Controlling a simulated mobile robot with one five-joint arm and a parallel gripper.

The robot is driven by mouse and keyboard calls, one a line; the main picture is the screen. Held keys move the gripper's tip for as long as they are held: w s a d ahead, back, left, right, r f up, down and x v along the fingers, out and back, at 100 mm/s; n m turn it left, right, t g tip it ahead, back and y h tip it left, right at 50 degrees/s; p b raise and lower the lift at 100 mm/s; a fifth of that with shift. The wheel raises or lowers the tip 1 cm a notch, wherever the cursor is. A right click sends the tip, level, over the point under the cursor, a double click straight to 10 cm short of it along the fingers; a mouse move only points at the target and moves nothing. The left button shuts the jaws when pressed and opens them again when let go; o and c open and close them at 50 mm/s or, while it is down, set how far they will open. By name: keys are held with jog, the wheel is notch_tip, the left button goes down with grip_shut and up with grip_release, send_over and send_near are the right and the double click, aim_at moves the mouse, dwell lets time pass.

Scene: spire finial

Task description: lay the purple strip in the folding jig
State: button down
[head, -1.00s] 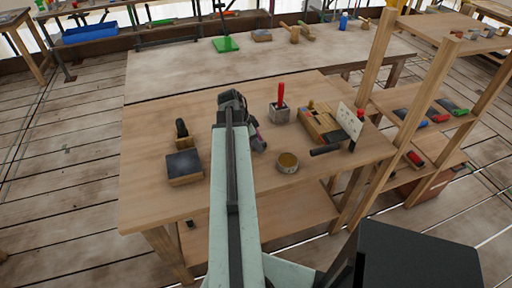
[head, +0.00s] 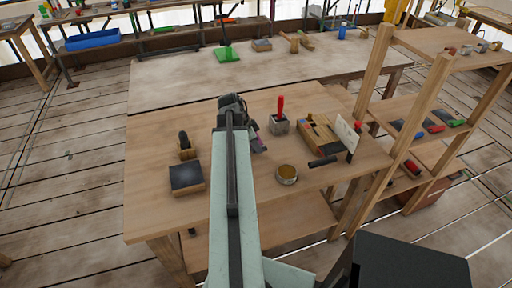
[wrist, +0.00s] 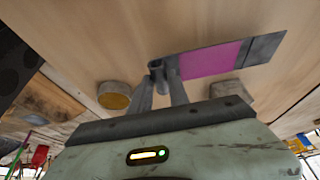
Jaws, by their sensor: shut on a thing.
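The purple strip (wrist: 212,60) is flat, with grey stretches beside its purple middle. In the wrist view it is held near one end by my gripper (wrist: 166,76), which is shut on it, and it sticks out to the right over the table. In the head view only a bit of the purple strip (head: 260,144) shows beside my arm's end, which hides the fingers. A wooden device with an upright pale plate and a red knob, which looks like the folding jig (head: 318,132), stands on the table to the right, apart from the strip.
A round tin (head: 287,175) and a dark bar (head: 322,162) lie near the jig. A block with a red-handled tool (head: 279,124) stands behind the strip. A dark-topped block (head: 186,178) is to the left. A wooden shelf (head: 440,85) rises at the right. The table's front left is clear.

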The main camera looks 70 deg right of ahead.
notch_tip(320, 180, up, 6)
jog(key=p, duration=0.3)
jog(key=shift+f+p, duration=0.2)
jog(key=shift+p, duration=0.2)
